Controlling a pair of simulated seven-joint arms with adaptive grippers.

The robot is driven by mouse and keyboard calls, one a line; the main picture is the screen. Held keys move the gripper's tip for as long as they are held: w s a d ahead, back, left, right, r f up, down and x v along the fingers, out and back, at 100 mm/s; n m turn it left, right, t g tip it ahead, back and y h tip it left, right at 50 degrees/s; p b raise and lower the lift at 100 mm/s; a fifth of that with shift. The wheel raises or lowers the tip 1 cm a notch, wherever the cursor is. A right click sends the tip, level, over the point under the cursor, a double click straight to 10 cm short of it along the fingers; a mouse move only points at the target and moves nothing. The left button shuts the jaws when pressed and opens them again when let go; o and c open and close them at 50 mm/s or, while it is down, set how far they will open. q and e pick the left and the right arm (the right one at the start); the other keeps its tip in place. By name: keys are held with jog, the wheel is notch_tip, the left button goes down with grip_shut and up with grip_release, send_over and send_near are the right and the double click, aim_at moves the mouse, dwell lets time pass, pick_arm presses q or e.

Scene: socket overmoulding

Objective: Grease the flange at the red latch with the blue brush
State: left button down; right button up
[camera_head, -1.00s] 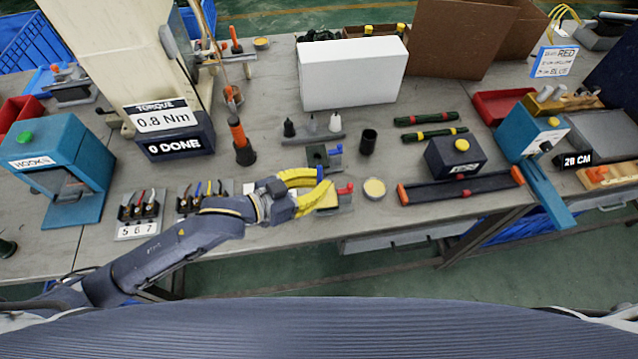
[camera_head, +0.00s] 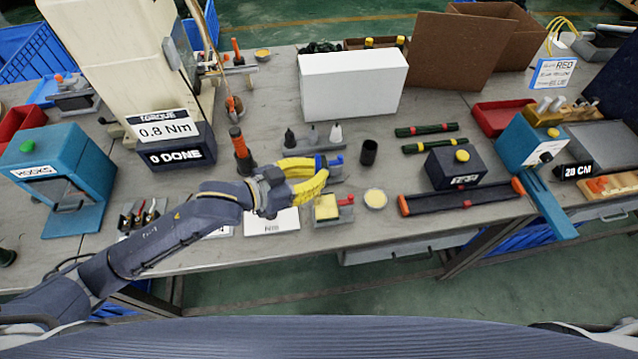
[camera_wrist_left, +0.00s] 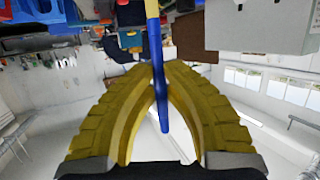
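My left gripper (camera_head: 318,172), with yellow fingers, is shut on the blue brush (camera_head: 320,162). In the left wrist view the brush (camera_wrist_left: 156,60) stands between the fingers, blue with a yellow section towards the top; its bristle end cannot be made out. In the head view the fingers reach over the blue-latch fixture and partly hide it; its blue latch (camera_head: 337,160) shows just beyond the tips. The red latch (camera_head: 346,200) is on the nearer fixture, beside a yellow block (camera_head: 327,207). Whether the flange there carries grease cannot be told. My right gripper is out of view.
A round tin with pale yellow contents (camera_head: 375,198) stands right of the red-latch fixture. A black cup (camera_head: 369,152) and a stand of small bottles (camera_head: 313,138) are behind. A long dark rail (camera_head: 460,196) lies to the right. The table's front edge is close.

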pick_arm(q)
jog(key=shift+w, duration=0.25)
jog(key=shift+f, duration=1.4)
jog(key=shift+f, duration=0.55)
jog(key=shift+w+a, duration=0.15)
jog(key=shift+w, duration=0.3)
jog(key=shift+s, duration=0.15)
jog(key=shift+s, duration=0.75)
jog(key=shift+w, duration=0.15)
jog(key=shift+w, duration=0.75)
jog(key=shift+s, duration=0.2)
